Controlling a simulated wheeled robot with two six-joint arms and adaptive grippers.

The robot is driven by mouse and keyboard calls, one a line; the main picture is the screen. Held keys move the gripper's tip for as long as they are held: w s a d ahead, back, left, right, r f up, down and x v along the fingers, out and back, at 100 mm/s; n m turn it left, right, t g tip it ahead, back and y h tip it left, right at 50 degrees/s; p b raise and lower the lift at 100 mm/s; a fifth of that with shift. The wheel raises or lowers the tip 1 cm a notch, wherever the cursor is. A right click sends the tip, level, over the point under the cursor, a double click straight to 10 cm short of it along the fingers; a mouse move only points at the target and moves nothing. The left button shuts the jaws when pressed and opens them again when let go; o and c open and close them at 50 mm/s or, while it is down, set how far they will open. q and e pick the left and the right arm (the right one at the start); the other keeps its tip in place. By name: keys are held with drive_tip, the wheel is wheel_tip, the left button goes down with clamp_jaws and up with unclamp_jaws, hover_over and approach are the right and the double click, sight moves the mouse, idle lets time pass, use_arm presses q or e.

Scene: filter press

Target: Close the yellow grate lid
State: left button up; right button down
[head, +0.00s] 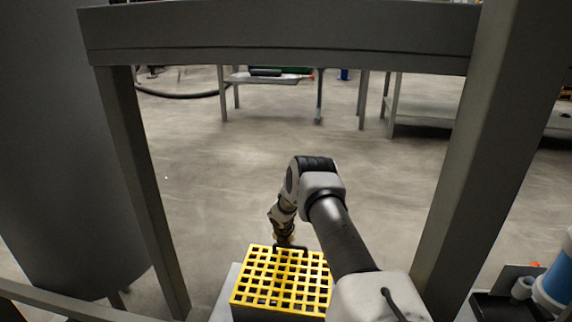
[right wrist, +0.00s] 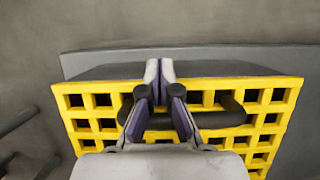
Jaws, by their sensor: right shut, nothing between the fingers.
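The yellow grate lid (head: 282,281) lies across the top of a dark box (head: 275,314) at the bottom of the head view. I cannot tell whether it sits fully flat. In the right wrist view the lid (right wrist: 82,101) fills the middle and carries a dark bar handle (right wrist: 226,112). My right gripper (head: 287,243) is at the lid's far edge. In the right wrist view the right gripper (right wrist: 159,66) has its fingertips together and empty, in front of the handle and over the lid's edge. Whether it touches the lid is unclear. My left gripper is out of view.
A grey frame with a top beam (head: 280,34) and a right post (head: 480,170) stands around the work area. A large grey tank (head: 50,150) is at left. A dark tray (head: 495,305) with a blue-and-white object (head: 555,282) is at lower right. Open floor lies behind.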

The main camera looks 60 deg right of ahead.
drive_tip(key=shift+r, duration=0.1)
drive_tip(key=v, duration=0.7)
drive_tip(key=shift+a+r, duration=0.1)
drive_tip(key=shift+r, duration=0.05)
idle(0.4)
